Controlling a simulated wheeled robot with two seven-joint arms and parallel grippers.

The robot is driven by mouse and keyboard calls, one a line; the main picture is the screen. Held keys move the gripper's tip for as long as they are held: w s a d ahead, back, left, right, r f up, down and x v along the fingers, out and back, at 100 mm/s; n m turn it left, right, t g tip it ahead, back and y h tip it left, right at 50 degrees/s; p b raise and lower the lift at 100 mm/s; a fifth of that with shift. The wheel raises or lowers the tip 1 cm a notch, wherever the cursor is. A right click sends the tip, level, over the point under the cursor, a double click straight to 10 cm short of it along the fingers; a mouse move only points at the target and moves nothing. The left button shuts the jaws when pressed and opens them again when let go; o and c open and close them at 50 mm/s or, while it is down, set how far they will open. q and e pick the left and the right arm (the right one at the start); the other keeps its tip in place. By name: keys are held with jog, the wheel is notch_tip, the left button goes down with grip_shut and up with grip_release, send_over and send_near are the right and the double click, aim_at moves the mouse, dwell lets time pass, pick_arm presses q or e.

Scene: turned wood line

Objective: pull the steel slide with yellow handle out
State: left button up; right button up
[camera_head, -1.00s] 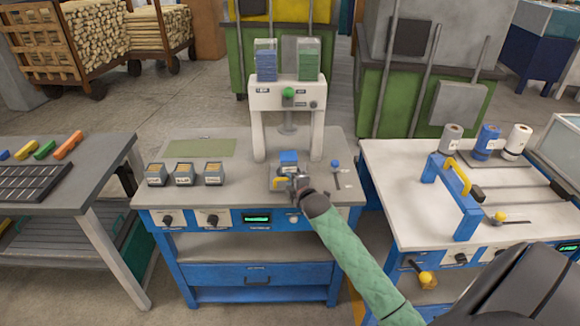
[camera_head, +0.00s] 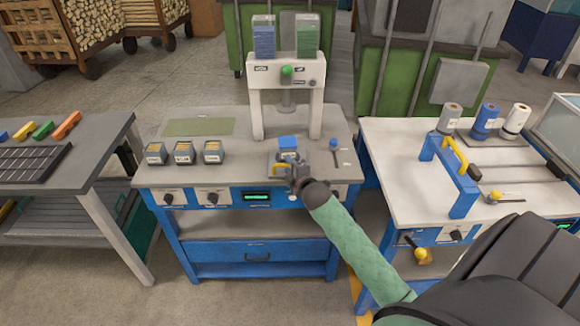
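The steel slide (camera_head: 284,158) lies on the middle bench under the press, with a blue block (camera_head: 287,143) on or just behind it. A small yellow handle (camera_head: 278,168) shows at its front left. My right gripper (camera_head: 291,174) is at the slide's front, right beside the yellow handle, and hides part of it. Whether its fingers are open or closed around the handle is too small to tell. My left gripper is not in view.
The press frame (camera_head: 256,100) stands behind the slide. Several small grey bins (camera_head: 184,152) stand to the left, and a blue-knobbed lever (camera_head: 334,145) to the right. The right bench (camera_head: 400,150) carries a blue arch with another yellow handle (camera_head: 455,152).

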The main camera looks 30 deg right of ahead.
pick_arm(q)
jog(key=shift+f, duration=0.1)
pick_arm(e)
jog(key=shift+s, duration=0.3)
pick_arm(q)
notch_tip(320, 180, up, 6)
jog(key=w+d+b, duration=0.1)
jog(key=b, duration=0.1)
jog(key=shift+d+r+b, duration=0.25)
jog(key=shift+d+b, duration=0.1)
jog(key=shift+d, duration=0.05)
pick_arm(e)
jog(key=v, duration=0.7)
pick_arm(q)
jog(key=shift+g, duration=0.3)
pick_arm(e)
jog(key=shift+a+r, duration=0.1)
